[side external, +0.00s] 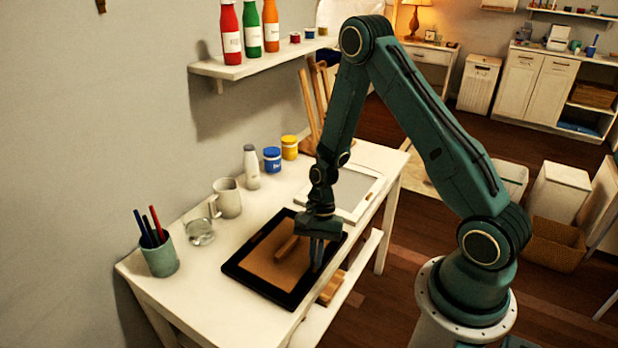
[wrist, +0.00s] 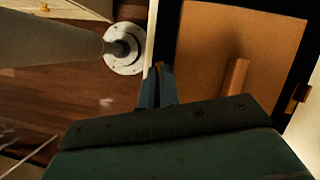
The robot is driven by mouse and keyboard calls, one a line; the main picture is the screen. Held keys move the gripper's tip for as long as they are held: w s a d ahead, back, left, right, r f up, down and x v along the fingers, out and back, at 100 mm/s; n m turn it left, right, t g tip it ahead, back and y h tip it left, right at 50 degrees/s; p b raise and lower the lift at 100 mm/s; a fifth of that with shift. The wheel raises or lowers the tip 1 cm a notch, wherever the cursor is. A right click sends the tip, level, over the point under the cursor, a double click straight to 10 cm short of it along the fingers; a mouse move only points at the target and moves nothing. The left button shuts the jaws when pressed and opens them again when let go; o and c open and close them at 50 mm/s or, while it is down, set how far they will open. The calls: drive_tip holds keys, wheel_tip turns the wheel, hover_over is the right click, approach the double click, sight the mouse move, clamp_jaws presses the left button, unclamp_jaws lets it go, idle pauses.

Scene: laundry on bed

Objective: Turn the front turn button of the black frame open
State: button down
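The black frame (side external: 240,272) lies flat on the white table with its brown backing board (side external: 268,262) up. It also shows in the wrist view (wrist: 312,62). A wooden bar (wrist: 236,77) stands out from the backing. A brass turn button (wrist: 297,98) sits on the frame's right edge in the wrist view. My gripper (side external: 316,268) points down at the frame's front edge, its fingers close together. In the wrist view my gripper (wrist: 158,70) has a small brass-coloured piece (wrist: 162,68) at its fingertips, mostly hidden; I cannot tell whether they grip it.
A light grey-white frame (side external: 352,192) lies beyond the black one. A glass (side external: 199,232), mug (side external: 227,198), white bottle (side external: 251,167) and pen cup (side external: 160,258) stand along the wall side. A shelf (side external: 262,62) with bottles hangs above.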

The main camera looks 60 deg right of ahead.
drive_tip(key=shift+s+m+t, duration=0.15)
drive_tip(key=shift+m+t, duration=0.55)
drive_tip(key=shift+m, duration=1.2)
drive_tip(key=c, duration=1.6)
unclamp_jaws()
drive_tip(key=shift+c, duration=0.2)
drive_tip(key=shift+r, duration=0.1)
drive_tip(key=v, duration=1.3)
drive_tip(key=shift+d+r, duration=0.2)
drive_tip(key=shift+r, duration=0.05)
